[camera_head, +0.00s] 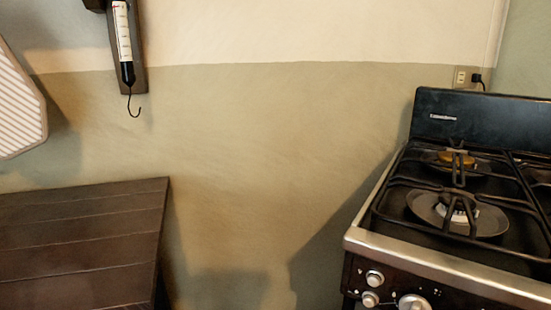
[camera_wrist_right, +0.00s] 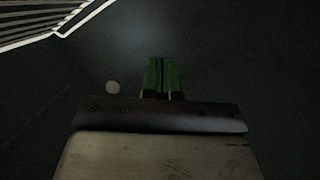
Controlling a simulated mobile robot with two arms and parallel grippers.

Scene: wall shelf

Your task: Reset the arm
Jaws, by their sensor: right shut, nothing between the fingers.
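My right gripper (camera_wrist_right: 161,75) shows in the right wrist view as two green fingers pressed together, with nothing between them. The space around it is dark, and it touches nothing that I can make out. Neither gripper shows in the head view, and my left gripper is in no frame.
In the head view, a dark plank-topped table (camera_head: 80,235) stands at the lower left and a gas stove (camera_head: 440,262) at the right. A scale with a hook (camera_head: 124,45) hangs on the wall. A bright-lined rack (camera_wrist_right: 40,22) shows in the wrist view.

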